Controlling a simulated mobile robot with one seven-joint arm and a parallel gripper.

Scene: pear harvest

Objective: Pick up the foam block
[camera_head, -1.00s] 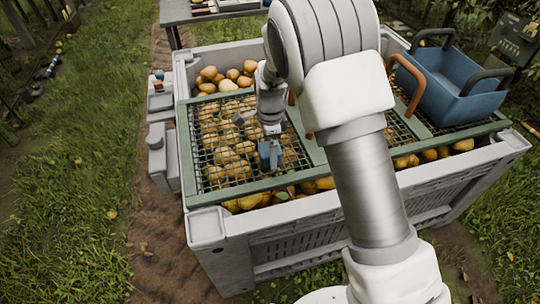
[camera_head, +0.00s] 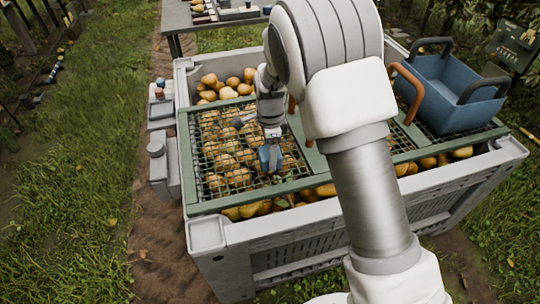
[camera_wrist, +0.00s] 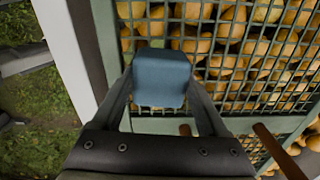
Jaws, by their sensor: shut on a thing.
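The foam block (camera_wrist: 160,76) is a small blue-grey block with slightly rounded edges. In the wrist view it sits between the two fingers of my gripper (camera_wrist: 160,95), which are shut on it from both sides. In the head view my gripper (camera_head: 271,150) points down over the green-framed wire grid, and the block (camera_head: 270,158) shows small at its tips. I cannot tell in the head view whether the block touches the grid or hangs just above it. My arm hides part of the grid and crate.
A large grey crate (camera_head: 206,233) full of pears carries the green-framed grid (camera_head: 187,160). A blue tote (camera_head: 450,105) with dark handles stands on its right side. A grey table (camera_head: 185,19) with small items is behind. Grass lies to the left.

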